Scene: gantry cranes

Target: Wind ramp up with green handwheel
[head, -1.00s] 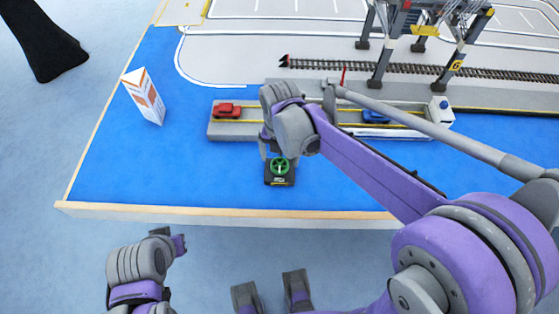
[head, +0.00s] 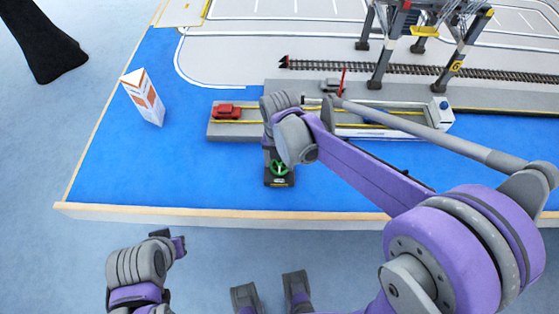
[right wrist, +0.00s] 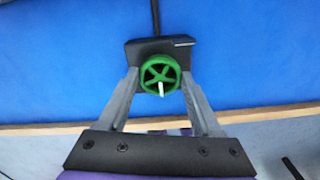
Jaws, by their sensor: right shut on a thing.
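The green handwheel (head: 279,168) sits on a small black box (head: 279,183) near the front edge of the blue table. My right gripper (head: 270,152) is at the handwheel, its arm reaching over from the right. In the right wrist view, its two grey fingers (right wrist: 160,80) are shut on the sides of the handwheel (right wrist: 160,66), whose white pointer faces down. I cannot make out the ramp; my right arm covers part of the dock area. My left gripper (head: 170,242) is low at the left, off the table, its fingers too unclear to judge.
A grey platform (head: 225,133) with a red car (head: 227,111) lies behind the handwheel. A white and orange box (head: 143,97) stands at the left. Railway track (head: 320,65) and gantry crane legs (head: 455,66) are behind. Blue surface is clear left of the handwheel.

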